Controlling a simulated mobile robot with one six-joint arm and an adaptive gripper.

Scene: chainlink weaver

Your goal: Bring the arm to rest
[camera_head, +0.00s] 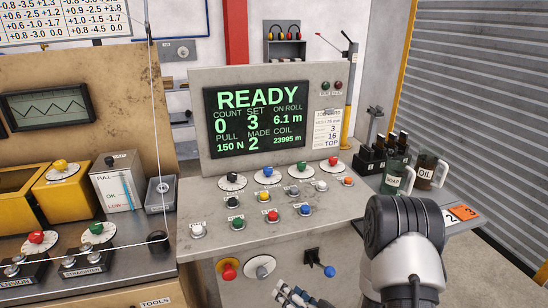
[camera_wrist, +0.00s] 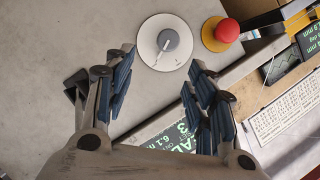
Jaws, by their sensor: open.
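My gripper (camera_head: 296,296) shows at the lower edge of the head view, in front of the console's front panel. My arm (camera_head: 405,250) bends down at the right. In the wrist view my gripper (camera_wrist: 162,75) is open, with its blue-padded fingers apart and nothing between them. A white dial with a grey knob (camera_wrist: 167,41) lies just beyond the fingertips in that view; whether they touch it cannot be told. The dial also shows in the head view (camera_head: 261,266), left of my gripper.
A red button on a yellow base (camera_head: 229,270) is left of the dial. A lever with a blue ball (camera_head: 329,271) is close right of my gripper. The console (camera_head: 350,212) carries several knobs and a READY screen (camera_head: 257,118). Soap (camera_head: 394,178) and oil (camera_head: 427,172) containers stand right.

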